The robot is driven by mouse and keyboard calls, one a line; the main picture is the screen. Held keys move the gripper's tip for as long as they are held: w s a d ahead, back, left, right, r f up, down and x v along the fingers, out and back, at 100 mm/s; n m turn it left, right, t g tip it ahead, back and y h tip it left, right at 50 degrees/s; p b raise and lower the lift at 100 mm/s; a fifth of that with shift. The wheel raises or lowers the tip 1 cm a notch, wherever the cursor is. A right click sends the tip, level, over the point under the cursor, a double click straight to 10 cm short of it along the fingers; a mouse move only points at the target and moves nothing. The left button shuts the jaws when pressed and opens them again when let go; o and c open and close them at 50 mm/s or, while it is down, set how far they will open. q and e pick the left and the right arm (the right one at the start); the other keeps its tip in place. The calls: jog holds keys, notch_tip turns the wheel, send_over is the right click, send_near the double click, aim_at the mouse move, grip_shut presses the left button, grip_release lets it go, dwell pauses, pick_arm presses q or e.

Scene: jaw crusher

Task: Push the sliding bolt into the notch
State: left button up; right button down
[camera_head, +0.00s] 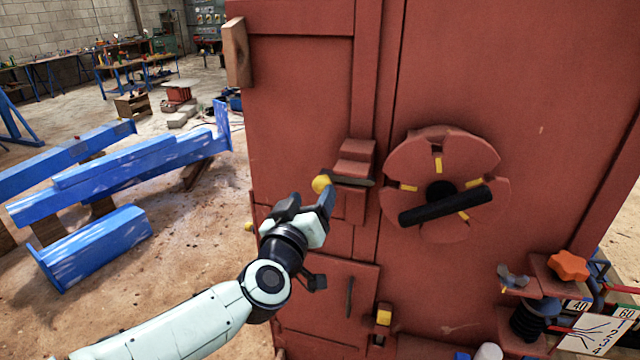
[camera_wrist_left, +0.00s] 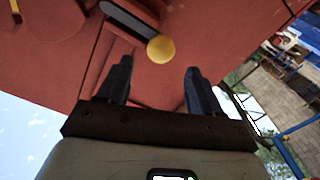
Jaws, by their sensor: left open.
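The sliding bolt is a dark flat bar (camera_head: 350,180) with a round yellow knob (camera_head: 321,184) on its left end. It passes through a red block (camera_head: 356,160) on the red machine door. To its right is a red disc (camera_head: 465,155) with several notches marked yellow and a black bar handle (camera_head: 445,207). One yellow-marked notch (camera_head: 408,187) faces the bolt's right end, which looks outside it. My left gripper (camera_head: 310,204) is open and empty, just below the knob. In the left wrist view the knob (camera_wrist_left: 161,47) shows beyond and between the two fingers (camera_wrist_left: 157,80). My right gripper is not visible.
A small yellow-ended latch (camera_head: 383,315) sits lower on the door. An orange star knob (camera_head: 568,265) and a spring are at the lower right. Blue beams (camera_head: 120,180) lie on the floor at left, with workbenches (camera_head: 135,70) behind. Space left of the knob looks free.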

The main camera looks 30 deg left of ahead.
aim_at(318, 186)
pick_arm(q)
jog(key=x, duration=0.6)
jog(key=shift+w+a, duration=0.1)
jog(key=shift+w, duration=0.05)
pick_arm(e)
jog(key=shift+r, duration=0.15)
pick_arm(q)
jog(key=shift+c, duration=0.3)
